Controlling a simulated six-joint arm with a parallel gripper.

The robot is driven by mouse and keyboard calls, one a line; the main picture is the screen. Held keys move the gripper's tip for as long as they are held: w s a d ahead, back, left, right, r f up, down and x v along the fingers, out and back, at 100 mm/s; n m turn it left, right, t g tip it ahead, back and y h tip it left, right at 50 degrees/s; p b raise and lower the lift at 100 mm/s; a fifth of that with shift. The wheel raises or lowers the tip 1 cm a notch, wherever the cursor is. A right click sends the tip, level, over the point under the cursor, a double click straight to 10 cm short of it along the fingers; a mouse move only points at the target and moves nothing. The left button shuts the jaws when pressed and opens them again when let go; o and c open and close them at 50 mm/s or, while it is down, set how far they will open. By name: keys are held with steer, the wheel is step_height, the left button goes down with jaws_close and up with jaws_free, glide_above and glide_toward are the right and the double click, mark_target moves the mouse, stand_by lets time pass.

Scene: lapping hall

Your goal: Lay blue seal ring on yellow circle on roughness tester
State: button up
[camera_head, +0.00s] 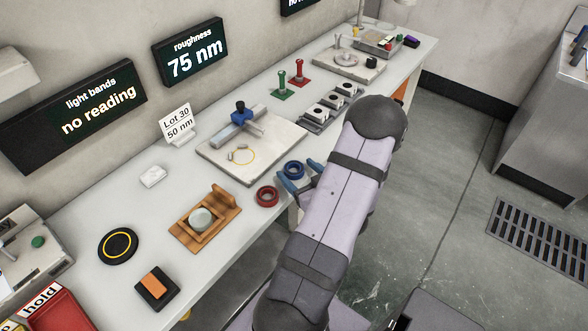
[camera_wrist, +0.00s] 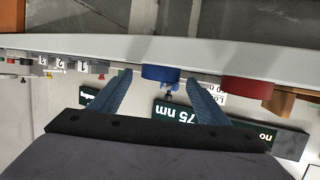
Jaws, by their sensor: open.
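The blue seal ring (camera_head: 294,169) lies flat near the front edge of the bench, just in front of the roughness tester. The roughness tester (camera_head: 270,158) is a pale plate with a blue-topped stylus unit, and a yellow circle (camera_head: 243,157) is marked on it. A small grey piece lies at the circle's upper left edge. My gripper (camera_head: 298,184) is open and empty at the bench edge, beside the blue ring. In the wrist view my gripper (camera_wrist: 165,90) has the blue ring (camera_wrist: 161,72) between and beyond its fingertips; I cannot tell whether they touch it.
A red ring (camera_head: 267,196) lies to the left of the blue ring. A wooden stand (camera_head: 228,208) holding a glass disc is farther left. A lot sign (camera_head: 177,124) stands behind the tester.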

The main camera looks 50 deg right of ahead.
mark_target(298, 174)
steer(key=c, duration=1.3)
steer(key=shift+r, duration=0.15)
steer(key=shift+r, duration=4.9)
